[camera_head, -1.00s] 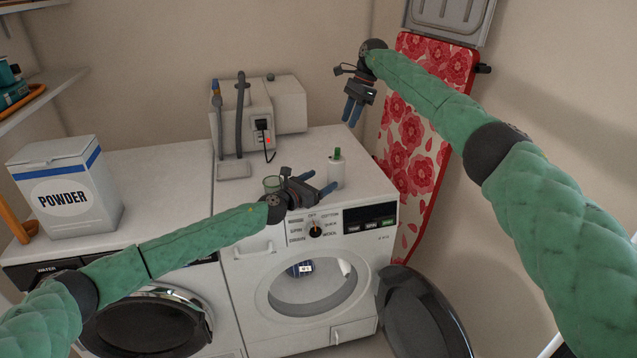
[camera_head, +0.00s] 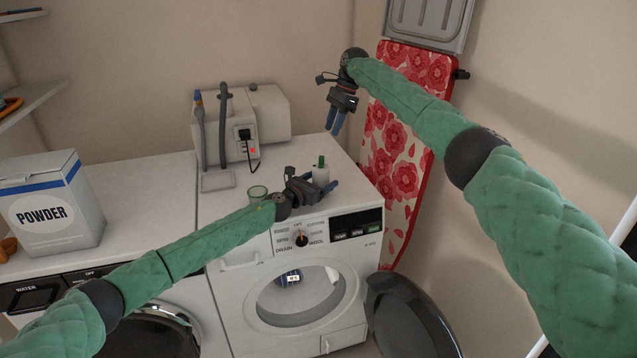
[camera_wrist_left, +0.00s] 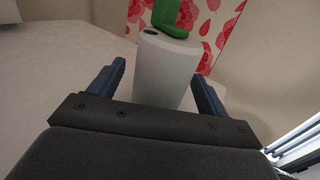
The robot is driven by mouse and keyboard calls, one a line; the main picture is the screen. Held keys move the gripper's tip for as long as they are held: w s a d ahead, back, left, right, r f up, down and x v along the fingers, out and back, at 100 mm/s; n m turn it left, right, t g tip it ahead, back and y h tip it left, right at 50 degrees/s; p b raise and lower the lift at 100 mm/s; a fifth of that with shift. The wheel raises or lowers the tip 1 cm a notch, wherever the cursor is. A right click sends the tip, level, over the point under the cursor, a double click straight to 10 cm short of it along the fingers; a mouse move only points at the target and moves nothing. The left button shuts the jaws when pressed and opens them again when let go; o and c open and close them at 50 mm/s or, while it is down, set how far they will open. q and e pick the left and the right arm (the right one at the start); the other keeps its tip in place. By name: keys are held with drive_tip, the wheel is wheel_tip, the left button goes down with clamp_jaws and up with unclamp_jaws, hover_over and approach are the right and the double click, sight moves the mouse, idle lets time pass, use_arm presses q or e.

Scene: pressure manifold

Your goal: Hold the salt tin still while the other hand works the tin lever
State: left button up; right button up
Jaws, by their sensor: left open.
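The salt tin (camera_head: 321,176) is a small white container with a green lever (camera_head: 322,161) on top. It stands upright on the washing machine near its front right. My left gripper (camera_head: 318,183) is open at the tin. In the left wrist view the tin (camera_wrist_left: 165,75) stands between the two blue fingers, with visible room on both sides, and the green part (camera_wrist_left: 176,16) is cut off by the top edge. My right gripper (camera_head: 335,118) hangs above and behind the tin, well apart from it, pointing down. Its fingers show a narrow gap with nothing between them.
A white device with hoses (camera_head: 270,115) is at the back. A powder box (camera_head: 50,210) stands far left. An ironing board (camera_head: 397,150) leans at right. The washer door (camera_head: 410,320) hangs open.

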use_arm(q)
drive_tip(key=c, duration=1.1)
use_arm(e)
drive_tip(key=shift+o, duration=0.2)
wheel_tip(320, 180, up, 4)
drive_tip(key=r+m+t+h, duration=0.1)
drive_tip(key=m+h, duration=0.2)
drive_tip(key=m, duration=0.2)
hover_over(321, 162)
drive_tip(key=w+d, duration=0.2)
drive_tip(key=f+m, duration=0.4)
drive_tip(key=m, duration=0.2)
drive_tip(key=a+f+m, duration=0.1)
drive_tip(key=f+m, duration=0.4)
drive_tip(key=m, duration=0.1)
drive_tip(key=s+f+m, duration=0.1)
drive_tip(key=f+m, duration=0.4)
drive_tip(key=m, duration=0.1)
drive_tip(key=shift+a+f+m+t+h, duration=0.15)
drive_tip(key=shift+a+m+t+h, duration=0.15)
drive_tip(key=shift+a+m+t, duration=0.1)
